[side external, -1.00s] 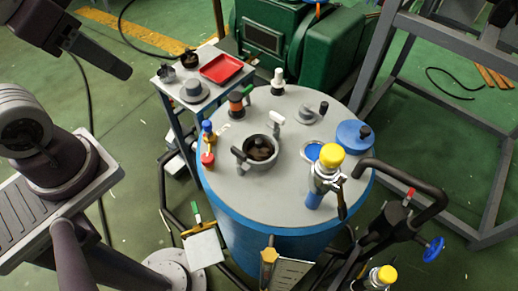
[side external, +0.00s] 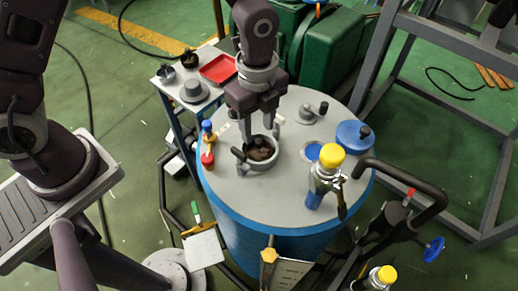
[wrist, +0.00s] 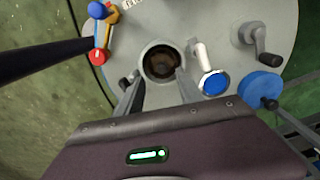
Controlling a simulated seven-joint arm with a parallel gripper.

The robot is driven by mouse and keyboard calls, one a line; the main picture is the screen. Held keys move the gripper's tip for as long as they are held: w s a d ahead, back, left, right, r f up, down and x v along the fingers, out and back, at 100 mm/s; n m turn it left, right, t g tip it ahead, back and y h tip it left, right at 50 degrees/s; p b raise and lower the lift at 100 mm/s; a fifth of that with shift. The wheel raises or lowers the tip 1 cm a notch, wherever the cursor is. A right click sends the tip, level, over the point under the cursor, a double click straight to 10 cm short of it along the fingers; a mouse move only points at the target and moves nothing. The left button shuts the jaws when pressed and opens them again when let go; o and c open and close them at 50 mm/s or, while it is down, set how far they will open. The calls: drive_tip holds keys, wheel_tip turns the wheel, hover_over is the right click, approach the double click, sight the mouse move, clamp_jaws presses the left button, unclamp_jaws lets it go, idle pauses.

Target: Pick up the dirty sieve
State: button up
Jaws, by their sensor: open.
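The dirty sieve (side external: 262,151) sits in the round grey opening in the top of the blue tank; its inside is dark brown. In the wrist view the sieve (wrist: 161,64) appears as a dark round shape in a grey ring, ahead of my fingers. My gripper (side external: 262,136) is open and points down above the opening, one finger toward each side. In the wrist view the gripper's fingers (wrist: 158,80) flank the near side of the ring. I cannot tell whether they touch anything. The gripper partly hides the sieve's far side.
The tank top (side external: 230,188) carries a blue-capped fitting (side external: 207,128), a blue lid (side external: 354,135) and a yellow-capped valve (side external: 331,157). A side table with a red tray (side external: 218,69) and a small dark-filled container (side external: 189,58) stands behind left. The front tank top is clear.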

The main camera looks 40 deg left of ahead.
sight(259, 141)
drive_tip(key=f, duration=0.5)
drive_tip(key=shift+w, duration=0.25)
clamp_jaws()
idle(1.0)
